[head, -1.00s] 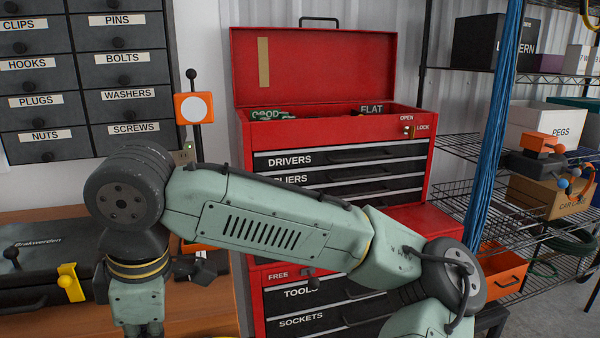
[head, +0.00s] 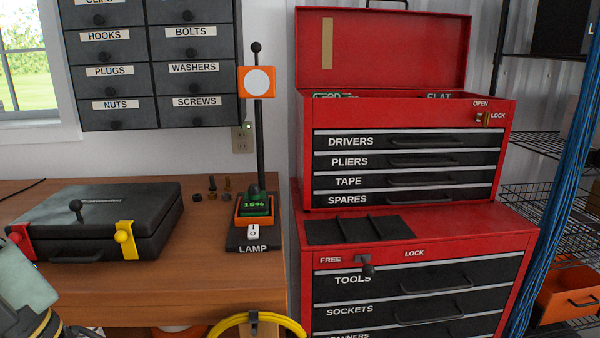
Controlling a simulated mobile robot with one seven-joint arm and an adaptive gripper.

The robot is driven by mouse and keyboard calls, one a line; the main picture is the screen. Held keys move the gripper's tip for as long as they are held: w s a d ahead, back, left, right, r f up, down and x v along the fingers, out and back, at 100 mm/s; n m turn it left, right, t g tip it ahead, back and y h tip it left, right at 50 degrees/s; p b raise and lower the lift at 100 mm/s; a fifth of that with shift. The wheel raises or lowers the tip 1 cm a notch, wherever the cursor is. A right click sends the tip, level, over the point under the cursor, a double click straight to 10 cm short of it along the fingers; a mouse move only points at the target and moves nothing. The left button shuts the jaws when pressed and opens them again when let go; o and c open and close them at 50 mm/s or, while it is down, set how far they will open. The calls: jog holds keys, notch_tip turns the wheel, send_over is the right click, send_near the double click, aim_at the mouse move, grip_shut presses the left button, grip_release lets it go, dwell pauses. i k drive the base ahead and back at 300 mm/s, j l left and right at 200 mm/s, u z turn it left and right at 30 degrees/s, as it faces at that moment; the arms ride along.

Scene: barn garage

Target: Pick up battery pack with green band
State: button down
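A small dark block with a green face reading "15%" (head: 255,203) sits in the orange holder at the foot of the lamp (head: 259,150) on the wooden bench. I cannot tell whether it is the battery pack with the green band. Something green (head: 330,96) shows just above the rim of the open top of the red tool chest (head: 400,65), mostly hidden by the chest's front. My gripper is not in view; only part of my arm shows at the lower left.
A black case (head: 100,220) with red and yellow latches lies on the bench (head: 190,275). Labelled drawers hang on the wall. A yellow hose (head: 262,320) hangs at the bench front. A blue cable bundle (head: 560,190) and wire shelves stand at right.

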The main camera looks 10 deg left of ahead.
aim_at(255, 201)
jog(key=u, duration=2.65)
jog(key=z, duration=1.95)
jog(key=l+z, duration=0.1)
jog(key=i+l+u, duration=0.15)
jog(key=l, duration=0.25)
jog(key=l+u, duration=0.15)
jog(key=l, duration=0.25)
